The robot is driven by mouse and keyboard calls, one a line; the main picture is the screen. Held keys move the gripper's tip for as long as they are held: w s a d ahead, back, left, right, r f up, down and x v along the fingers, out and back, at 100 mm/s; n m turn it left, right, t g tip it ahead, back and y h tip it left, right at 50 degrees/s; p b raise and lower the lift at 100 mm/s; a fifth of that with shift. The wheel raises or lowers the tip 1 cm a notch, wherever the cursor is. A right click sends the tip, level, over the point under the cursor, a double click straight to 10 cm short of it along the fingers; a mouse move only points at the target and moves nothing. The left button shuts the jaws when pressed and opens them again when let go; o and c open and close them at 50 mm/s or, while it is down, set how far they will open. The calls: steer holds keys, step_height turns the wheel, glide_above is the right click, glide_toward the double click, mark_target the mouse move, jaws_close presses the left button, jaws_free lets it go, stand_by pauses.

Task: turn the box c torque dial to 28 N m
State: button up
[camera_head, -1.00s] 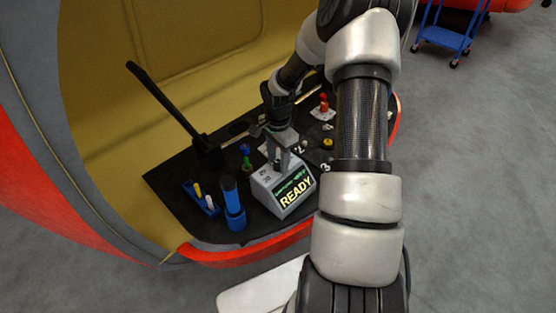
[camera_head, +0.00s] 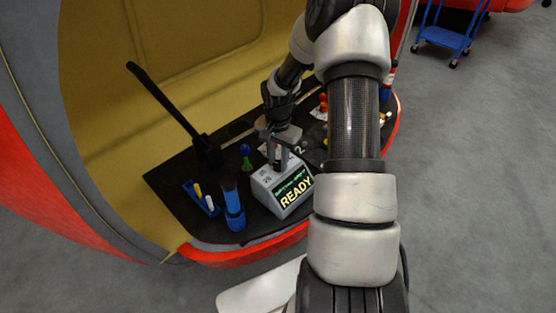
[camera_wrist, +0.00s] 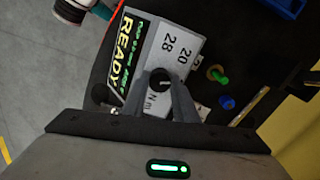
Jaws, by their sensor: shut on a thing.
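Box c, a small grey box (camera_head: 264,187) with a lit "READY" display, stands on the black shelf. In the wrist view the box (camera_wrist: 190,27) shows the marks 28, 20 and N m on its top. Its torque dial, a dark round knob (camera_wrist: 160,78), sits between my fingertips. My gripper (camera_wrist: 160,85) is shut on the dial from above; it also shows in the head view (camera_head: 277,162), over the top of the box. The fingers hide part of the dial, and I cannot read its pointer.
A blue cylinder (camera_head: 233,208) and a blue holder with pens (camera_head: 204,199) stand left of the box. A green piece (camera_head: 246,156) is close behind it. A long black lever (camera_head: 163,103) rises at the left. The yellow shell wall (camera_head: 150,35) is behind.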

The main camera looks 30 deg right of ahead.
mark_target(278, 163)
steer(key=n, duration=0.7)
steer(key=shift+r+p, duration=0.1)
steer(key=shift+p, duration=0.2)
steer(key=n, duration=0.6)
steer(key=shift+p, duration=0.35)
steer(key=shift+n, duration=0.4)
steer(key=o, duration=1.1)
steer(key=shift+c, duration=0.2)
step_height(278, 163, up, 17)
steer(key=p, duration=0.1)
steer(key=shift+r+p, duration=0.2)
steer(key=shift+p, duration=0.2)
